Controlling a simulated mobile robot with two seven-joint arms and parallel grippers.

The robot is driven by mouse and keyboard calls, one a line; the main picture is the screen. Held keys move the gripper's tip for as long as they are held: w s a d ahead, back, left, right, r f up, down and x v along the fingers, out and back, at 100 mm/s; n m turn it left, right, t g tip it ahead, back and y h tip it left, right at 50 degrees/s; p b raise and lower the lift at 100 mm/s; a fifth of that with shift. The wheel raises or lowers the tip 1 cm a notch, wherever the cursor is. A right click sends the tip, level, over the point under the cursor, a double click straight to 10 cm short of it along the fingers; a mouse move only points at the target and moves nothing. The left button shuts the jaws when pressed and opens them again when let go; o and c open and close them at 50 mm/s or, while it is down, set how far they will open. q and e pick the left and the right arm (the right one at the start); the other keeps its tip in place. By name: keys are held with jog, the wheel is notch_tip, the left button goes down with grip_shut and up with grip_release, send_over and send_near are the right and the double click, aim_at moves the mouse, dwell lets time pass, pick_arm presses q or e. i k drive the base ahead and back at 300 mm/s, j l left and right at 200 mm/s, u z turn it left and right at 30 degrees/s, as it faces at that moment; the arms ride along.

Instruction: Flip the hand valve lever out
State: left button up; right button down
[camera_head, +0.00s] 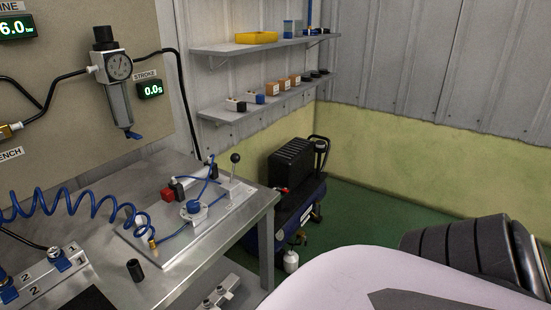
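The hand valve lever (233,168) stands near the right end of a pale mounting plate (140,239) on the metal bench. It is a thin rod with a black ball knob on top, and it looks close to upright. Blue tubing runs across the plate beside the lever. Neither of my grippers is in view. White and black ribbed parts at the lower right look like my own body.
The plate also carries a red button block (168,194) and a round blue-topped part (193,207). A coiled blue hose (70,203) crosses the bench's left side. A small black cylinder (135,270) stands near the front. A compressor (290,195) stands on the floor beyond the bench (262,205).

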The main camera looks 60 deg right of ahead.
aim_at(235, 157)
jog(key=z, duration=1.45)
jog(key=i+l+u, duration=0.1)
jog(key=u, duration=0.35)
jog(key=l+u, duration=0.4)
jog(key=i+l+u, duration=0.2)
jog(key=l, duration=0.15)
jog(key=l+u, duration=0.15)
jog(key=l, duration=0.15)
jog(key=l+u, duration=0.35)
jog(key=l, duration=2.85)
